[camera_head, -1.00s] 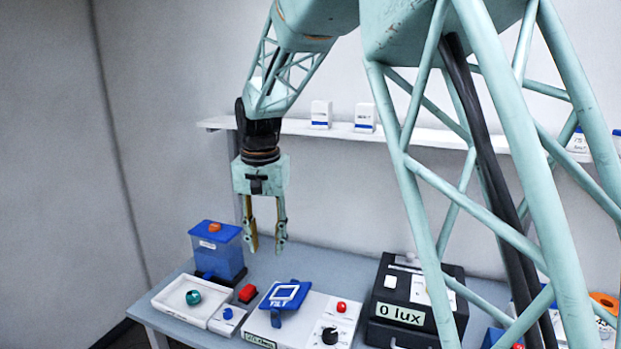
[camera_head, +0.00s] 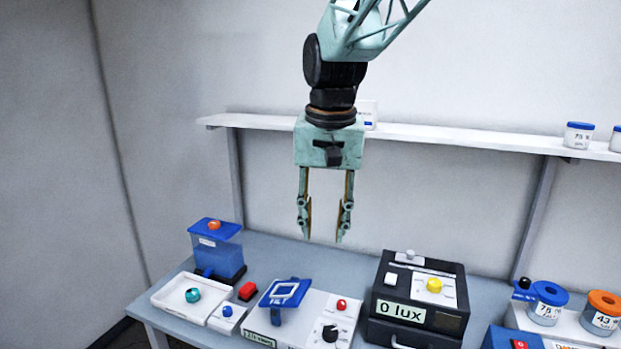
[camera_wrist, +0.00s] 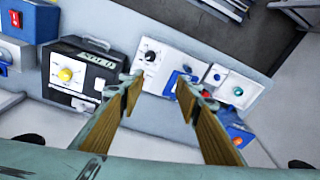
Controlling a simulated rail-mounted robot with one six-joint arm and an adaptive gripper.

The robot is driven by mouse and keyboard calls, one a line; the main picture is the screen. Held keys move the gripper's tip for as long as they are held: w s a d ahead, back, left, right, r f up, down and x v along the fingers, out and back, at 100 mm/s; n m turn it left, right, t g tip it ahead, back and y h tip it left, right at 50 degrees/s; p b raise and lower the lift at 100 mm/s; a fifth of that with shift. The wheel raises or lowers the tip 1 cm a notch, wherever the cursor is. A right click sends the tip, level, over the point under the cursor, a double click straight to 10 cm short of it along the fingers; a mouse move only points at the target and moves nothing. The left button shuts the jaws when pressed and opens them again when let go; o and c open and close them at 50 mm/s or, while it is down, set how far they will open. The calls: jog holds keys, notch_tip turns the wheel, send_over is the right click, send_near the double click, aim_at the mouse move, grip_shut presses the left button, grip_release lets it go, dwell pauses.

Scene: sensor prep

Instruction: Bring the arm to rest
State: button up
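My gripper (camera_head: 324,238) hangs pointing down above the table, in front of the wall shelf. Its two fingers are apart with nothing between them, so it is open and empty. In the wrist view the open fingers (camera_wrist: 160,90) point toward the instruments, well clear of them. My arm reaches in from the top of the head view.
Below stand a blue container (camera_head: 217,252), a white tray (camera_head: 170,297), a white device with a blue lid (camera_head: 285,293) and a black "0 lux" box (camera_head: 418,290). Labelled jars (camera_head: 547,303) stand at right. A shelf (camera_head: 440,136) runs behind; the air around my gripper is free.

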jog(key=s+d+r+t+b, duration=0.1)
jog(key=s+d, duration=0.7)
jog(key=s, duration=0.4)
jog(key=s+d+r+t+b, duration=0.1)
jog(key=s+d+r, duration=0.1)
jog(key=s+d, duration=0.8)
jog(key=s+f+n, duration=0.1)
jog(key=s+f, duration=0.3)
jog(key=s, duration=0.9)
